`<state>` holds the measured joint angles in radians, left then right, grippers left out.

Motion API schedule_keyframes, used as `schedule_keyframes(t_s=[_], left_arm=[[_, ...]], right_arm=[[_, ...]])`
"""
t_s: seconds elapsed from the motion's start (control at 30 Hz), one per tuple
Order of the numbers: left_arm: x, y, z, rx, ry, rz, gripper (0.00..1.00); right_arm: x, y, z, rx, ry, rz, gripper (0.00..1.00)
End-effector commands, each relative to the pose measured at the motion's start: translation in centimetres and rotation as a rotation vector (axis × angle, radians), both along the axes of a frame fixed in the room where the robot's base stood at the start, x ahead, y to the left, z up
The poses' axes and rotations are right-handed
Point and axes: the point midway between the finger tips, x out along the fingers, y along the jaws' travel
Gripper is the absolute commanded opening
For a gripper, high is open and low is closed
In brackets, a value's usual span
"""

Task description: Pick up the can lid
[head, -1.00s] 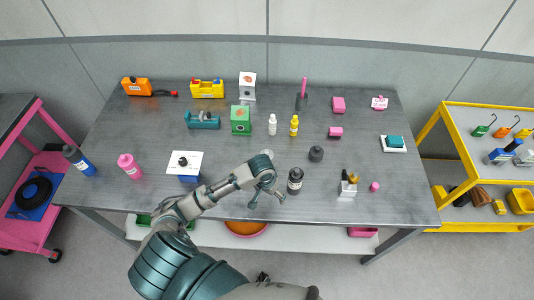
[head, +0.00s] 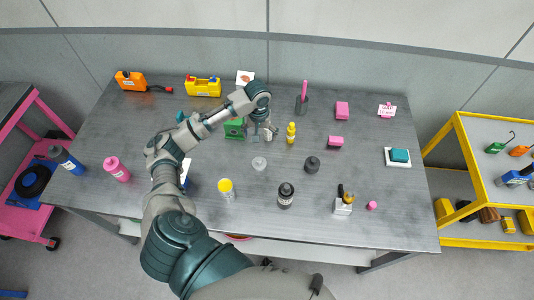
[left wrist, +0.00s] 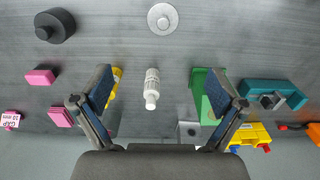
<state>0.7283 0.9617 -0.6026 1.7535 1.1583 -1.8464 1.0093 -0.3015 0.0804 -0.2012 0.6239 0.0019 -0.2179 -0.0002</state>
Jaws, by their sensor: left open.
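The can lid (head: 259,163) is a small pale grey disc lying flat on the grey table in the head view. In the left wrist view the lid (left wrist: 162,18) shows a raised centre and lies near the top edge, beyond my fingertips. My left gripper (head: 264,131) is above the table, farther back than the lid and apart from it. In the left wrist view the open fingers (left wrist: 159,72) frame a white bottle (left wrist: 152,88) without visible grip. A white can with yellow top (head: 226,189) stands nearer the front. My right gripper is not in view.
The yellow bottle (head: 291,133) and green box (head: 234,128) stand close beside my left gripper. A dark round weight (head: 312,164) and dark bottle (head: 286,195) stand right of the lid. The table around the lid is clear.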

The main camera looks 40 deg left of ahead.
Motion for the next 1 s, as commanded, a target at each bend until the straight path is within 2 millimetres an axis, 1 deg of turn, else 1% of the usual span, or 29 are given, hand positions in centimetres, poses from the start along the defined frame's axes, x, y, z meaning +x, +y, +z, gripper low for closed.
schedule_keyframes(t_s=[0.07, 0.17, 0.4, 0.5, 0.6, 0.77, 0.83, 1.0], left_arm=[[-0.2, 0.0, -0.3, 0.002, 0.001, 0.003, 0.97], [-0.3, 0.0, -1.9, 0.001, 0.004, 0.004, 0.97], [-0.1, 0.1, -7.8, 0.001, 0.007, 0.004, 0.97], [0.0, 0.2, -10.0, 0.000, 0.007, 0.003, 0.97], [0.0, 0.2, -11.3, -0.001, 0.004, 0.004, 0.97], [-0.1, 0.2, -12.4, 0.000, 0.002, 0.002, 0.97], [-0.3, 0.4, -13.2, 0.001, 0.005, 0.003, 0.97], [-0.5, 0.6, -15.8, -0.001, 0.003, 0.003, 0.97]], right_arm=[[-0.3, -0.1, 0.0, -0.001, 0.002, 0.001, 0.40], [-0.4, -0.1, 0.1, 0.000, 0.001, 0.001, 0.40], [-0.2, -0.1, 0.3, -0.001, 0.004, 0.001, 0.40], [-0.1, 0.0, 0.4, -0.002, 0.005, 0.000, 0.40], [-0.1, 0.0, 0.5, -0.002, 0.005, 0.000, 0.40], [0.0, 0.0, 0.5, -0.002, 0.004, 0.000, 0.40], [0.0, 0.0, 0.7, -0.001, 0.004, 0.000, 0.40], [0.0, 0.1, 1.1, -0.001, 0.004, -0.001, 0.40]])
